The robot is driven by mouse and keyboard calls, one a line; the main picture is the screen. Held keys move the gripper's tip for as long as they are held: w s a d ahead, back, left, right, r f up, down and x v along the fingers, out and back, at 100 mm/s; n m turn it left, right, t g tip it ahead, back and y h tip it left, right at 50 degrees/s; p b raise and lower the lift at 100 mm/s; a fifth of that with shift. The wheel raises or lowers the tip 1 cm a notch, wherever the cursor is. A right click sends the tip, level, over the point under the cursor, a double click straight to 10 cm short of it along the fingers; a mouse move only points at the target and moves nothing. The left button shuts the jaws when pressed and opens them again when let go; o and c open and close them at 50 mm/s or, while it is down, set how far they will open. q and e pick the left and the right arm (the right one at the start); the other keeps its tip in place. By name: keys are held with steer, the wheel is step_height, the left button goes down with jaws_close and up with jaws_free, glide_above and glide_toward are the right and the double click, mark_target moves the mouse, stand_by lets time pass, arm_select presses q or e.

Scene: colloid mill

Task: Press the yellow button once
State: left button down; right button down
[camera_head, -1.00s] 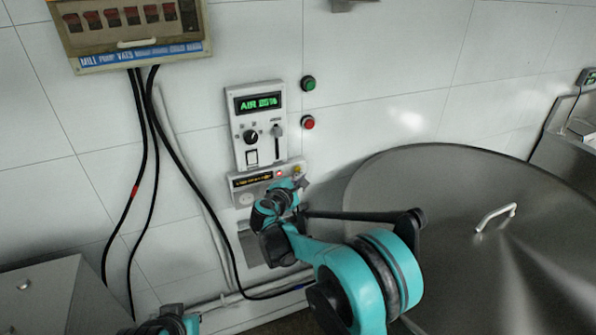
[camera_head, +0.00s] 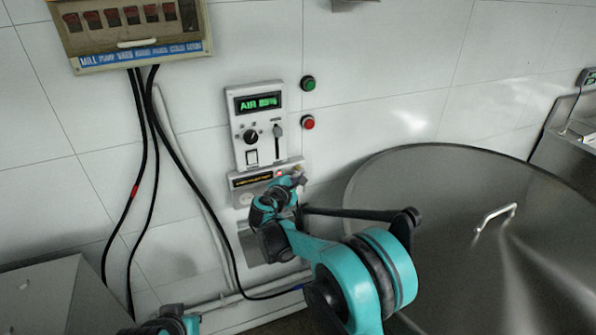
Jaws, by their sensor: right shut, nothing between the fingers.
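A small control box (camera_head: 244,181) with a dark amber-lettered display and a red light (camera_head: 281,173) is on the wall below the grey air panel. The yellow button is at the box's upper right, where my right gripper (camera_head: 299,180) now covers most or all of it. That gripper is shut and empty, with its fingertips at the box's right end. I cannot tell whether they touch the button or press it in. A teal and dark part of my left arm shows at the bottom left edge; its fingers are not seen.
The air panel (camera_head: 244,155) has a green display, a knob and a slider. Green (camera_head: 308,83) and red (camera_head: 308,122) buttons are on the wall beside it. A large steel lid (camera_head: 440,200) is to the right. Black cables (camera_head: 143,160) hang at left above a grey cabinet (camera_head: 45,305).

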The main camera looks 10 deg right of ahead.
steer(key=shift+w, duration=0.3)
steer(key=shift+s, duration=0.2)
stand_by(0.4)
steer(key=shift+s+d, duration=0.15)
steer(key=shift+s, duration=0.55)
steer(key=s, duration=0.2)
steer(key=s+d, duration=0.1)
steer(key=s, duration=0.1)
steer(key=shift+s+d, duration=0.15)
steer(key=shift+s, duration=0.25)
stand_by(0.4)
